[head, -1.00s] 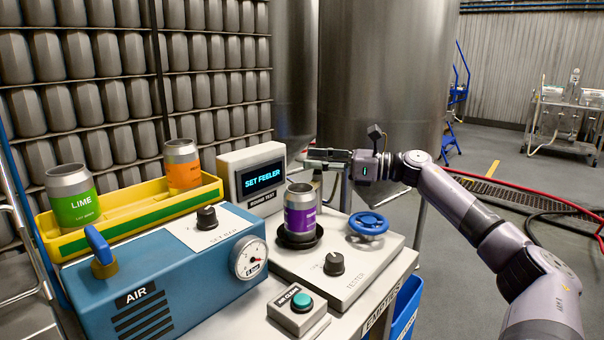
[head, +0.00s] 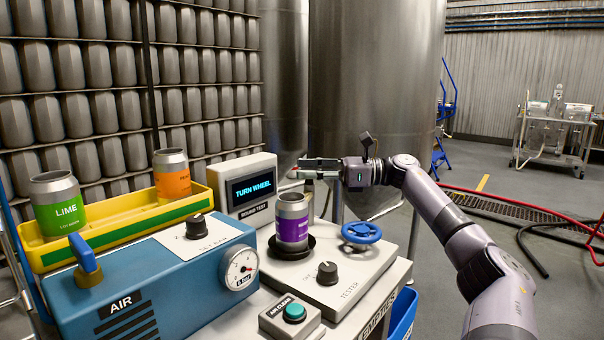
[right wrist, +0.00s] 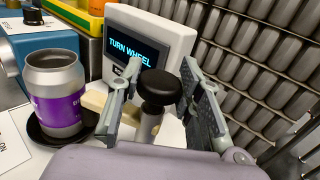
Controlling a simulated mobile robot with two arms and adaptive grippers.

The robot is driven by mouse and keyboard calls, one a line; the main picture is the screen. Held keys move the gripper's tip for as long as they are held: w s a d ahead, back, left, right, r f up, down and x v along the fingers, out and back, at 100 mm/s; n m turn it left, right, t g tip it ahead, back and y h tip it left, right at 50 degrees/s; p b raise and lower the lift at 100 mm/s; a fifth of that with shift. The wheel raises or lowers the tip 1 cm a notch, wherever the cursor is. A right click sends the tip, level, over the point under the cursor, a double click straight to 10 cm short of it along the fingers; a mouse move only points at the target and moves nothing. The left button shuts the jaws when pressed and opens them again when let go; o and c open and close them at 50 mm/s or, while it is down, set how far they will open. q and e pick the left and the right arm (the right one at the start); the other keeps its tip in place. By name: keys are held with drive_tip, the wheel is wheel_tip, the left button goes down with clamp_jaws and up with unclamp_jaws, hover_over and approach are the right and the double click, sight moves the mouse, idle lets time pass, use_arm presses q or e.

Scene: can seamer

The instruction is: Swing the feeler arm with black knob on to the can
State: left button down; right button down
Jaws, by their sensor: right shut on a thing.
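The purple-labelled can (head: 292,222) stands upright in a dark round dish on the tester; it also shows at the left of the right wrist view (right wrist: 56,100). My right gripper (head: 310,168) is behind the can in the head view, its fingers pointing left. In the right wrist view my right gripper (right wrist: 160,84) has its fingers on both sides of the black knob (right wrist: 160,90), shut on it. The pale feeler arm (right wrist: 96,101) runs from below the knob to the can's side; whether it touches is unclear. My left gripper is not in view.
The display (head: 252,188) reads "TURN WHEEL". A blue handwheel (head: 361,232) and a dark dial (head: 327,273) are on the tester. A blue air unit (head: 150,275) and a yellow tray (head: 120,232) with lime and orange cans are at left.

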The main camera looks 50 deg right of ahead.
drive_tip(key=shift+r, duration=0.15)
idle(0.3)
drive_tip(key=c, duration=1.1)
unclamp_jaws()
drive_tip(key=shift+s+d, duration=0.1)
drive_tip(key=v, duration=1.1)
drive_tip(key=shift+s+d, duration=0.25)
drive_tip(key=shift+d, duration=0.05)
